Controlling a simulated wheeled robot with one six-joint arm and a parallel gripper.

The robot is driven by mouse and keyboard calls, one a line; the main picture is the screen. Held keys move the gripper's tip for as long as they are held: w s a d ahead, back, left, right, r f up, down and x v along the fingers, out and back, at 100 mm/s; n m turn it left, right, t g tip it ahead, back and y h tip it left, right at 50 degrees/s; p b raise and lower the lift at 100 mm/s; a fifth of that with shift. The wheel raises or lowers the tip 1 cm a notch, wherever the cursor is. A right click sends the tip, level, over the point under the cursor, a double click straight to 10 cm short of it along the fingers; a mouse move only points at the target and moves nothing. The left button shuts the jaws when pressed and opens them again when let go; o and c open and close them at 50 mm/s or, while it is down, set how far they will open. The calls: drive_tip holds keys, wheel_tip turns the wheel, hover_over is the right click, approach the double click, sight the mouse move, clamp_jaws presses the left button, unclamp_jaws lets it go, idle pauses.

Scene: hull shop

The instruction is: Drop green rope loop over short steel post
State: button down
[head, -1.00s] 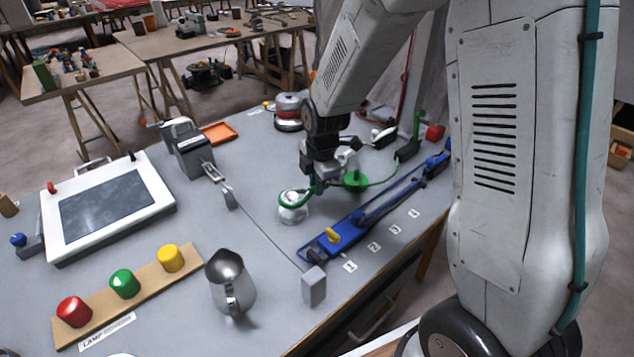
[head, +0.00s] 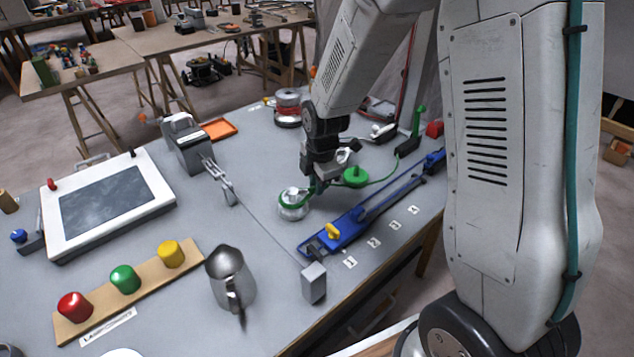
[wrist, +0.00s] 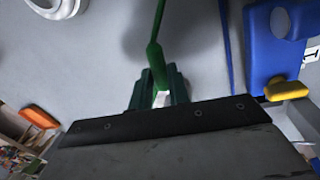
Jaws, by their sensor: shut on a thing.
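The green rope loop (head: 282,208) rings the short steel post (head: 292,194) low down in the head view. The post's bright top shows above the rope. I cannot tell whether the loop rests on the table. My gripper (head: 314,187) is just right of the post, low over the table, shut on the loop's green stem. In the wrist view my gripper (wrist: 160,98) is shut around a green piece, with a green strand running up from it.
A green disc (head: 355,177) and a blue tool (head: 350,229) with a yellow knob lie right of the post. A taut line runs from a clamp to a grey block (head: 313,284). A steel jug (head: 229,281) stands in front.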

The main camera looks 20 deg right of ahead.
drive_tip(key=shift+f, duration=0.5)
idle(0.4)
drive_tip(key=c, duration=0.9)
unclamp_jaws()
drive_tip(key=shift+o, duration=0.2)
drive_tip(key=shift+r, duration=4.05)
